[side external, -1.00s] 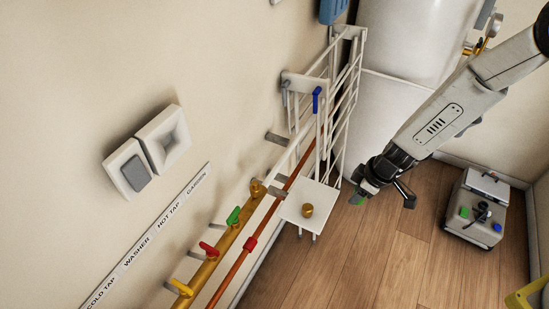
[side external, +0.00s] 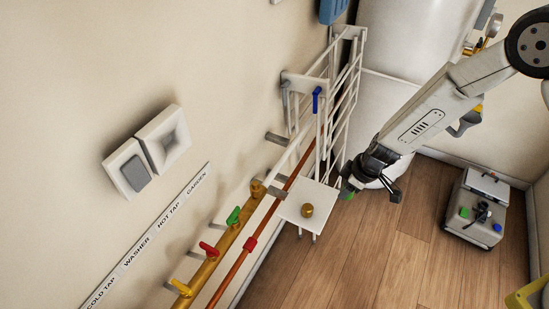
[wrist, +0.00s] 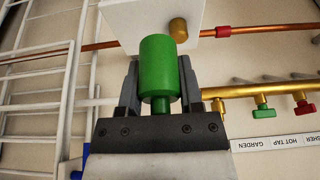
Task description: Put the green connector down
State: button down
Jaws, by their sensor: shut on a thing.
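The green connector (wrist: 158,66) is a green cylinder with a narrower neck, held between the two fingers of my gripper (wrist: 159,88) in the wrist view. In the side view my gripper (side external: 350,186) is shut on it, and only a small green part (side external: 347,195) shows. The gripper is just right of the small white shelf (side external: 303,210). In the wrist view the connector overlaps the near edge of this shelf (wrist: 130,20); I cannot tell whether they touch.
A brass fitting (side external: 307,210) stands on the shelf. A white wire rack (side external: 343,100) rises behind it. A brass pipe (side external: 218,251) with coloured taps and a copper pipe (side external: 262,233) run along the wall. A grey box (side external: 473,212) stands on the floor at right.

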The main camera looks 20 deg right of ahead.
jog(key=w+a+f, duration=0.1)
jog(key=w+f, duration=0.1)
jog(key=w, duration=0.3)
send_near(313, 192)
jog(key=shift+w+a+f, duration=0.1)
jog(key=shift+a+f, duration=0.4)
jog(key=shift+f, duration=0.3)
jog(key=shift+w+a+f, duration=0.15)
jog(key=shift+w+f, duration=0.35)
jog(key=shift+f, duration=0.1)
jog(key=shift+w+f, duration=0.1)
jog(key=shift+w+f, duration=0.1)
jog(key=shift+f, duration=1.5)
jog(key=shift+f, duration=0.1)
jog(key=shift+c, duration=1.3)
grip_release()
